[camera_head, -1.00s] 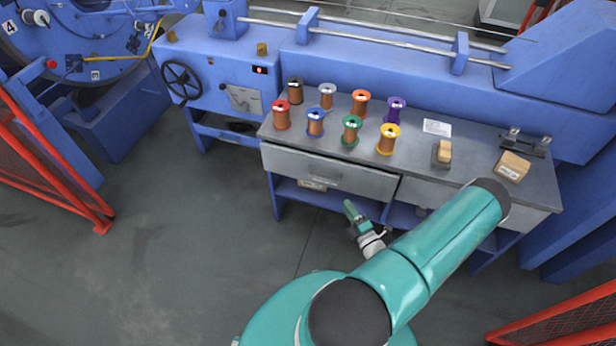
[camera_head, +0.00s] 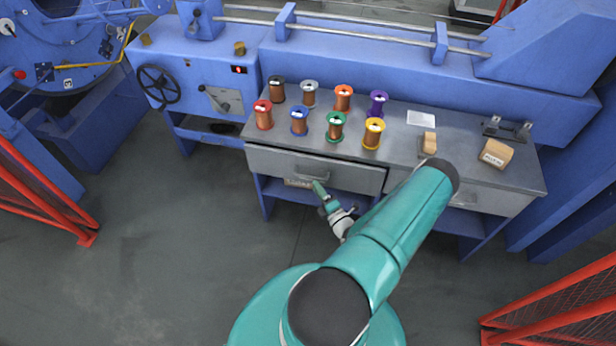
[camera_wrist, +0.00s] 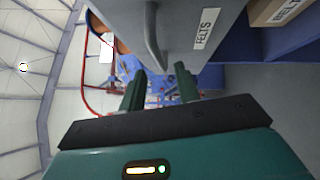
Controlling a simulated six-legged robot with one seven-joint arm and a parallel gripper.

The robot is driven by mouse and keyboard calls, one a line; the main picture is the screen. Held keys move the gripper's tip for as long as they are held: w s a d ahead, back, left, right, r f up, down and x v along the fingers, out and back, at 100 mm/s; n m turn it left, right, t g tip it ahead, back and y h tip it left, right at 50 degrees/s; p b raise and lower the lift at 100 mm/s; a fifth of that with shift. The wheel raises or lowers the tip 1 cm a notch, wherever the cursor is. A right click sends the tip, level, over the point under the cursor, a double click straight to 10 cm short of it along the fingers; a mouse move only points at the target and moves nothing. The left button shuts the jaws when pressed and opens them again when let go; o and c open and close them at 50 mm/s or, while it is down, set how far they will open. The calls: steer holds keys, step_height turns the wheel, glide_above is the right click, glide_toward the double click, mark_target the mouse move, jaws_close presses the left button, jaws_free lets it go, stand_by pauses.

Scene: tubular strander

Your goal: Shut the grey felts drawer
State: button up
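The grey felts drawer (camera_head: 345,177) is the left drawer under the workbench top. A dark gap shows along its upper edge, and it seems to stand slightly out. In the wrist view its grey front (camera_wrist: 188,22) carries a FELTS label (camera_wrist: 206,28) and a curved bar handle (camera_wrist: 152,38). The handle also shows in the head view (camera_head: 312,169). My gripper (camera_head: 319,188) is just in front of the drawer, near the handle. In the wrist view its two fingers (camera_wrist: 159,86) are apart with nothing between them. I cannot tell whether they touch the drawer.
Several coloured wire spools (camera_head: 335,126) stand on the grey bench top (camera_head: 465,155). A second drawer (camera_head: 490,198) is on the right. A labelled box (camera_head: 297,183) sits on the shelf below. Red fences (camera_head: 45,195) stand at left and right. The floor at left is clear.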

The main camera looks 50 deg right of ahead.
mark_target(309, 177)
steer(key=x, duration=0.6)
jaws_close()
steer(key=shift+d, duration=0.1)
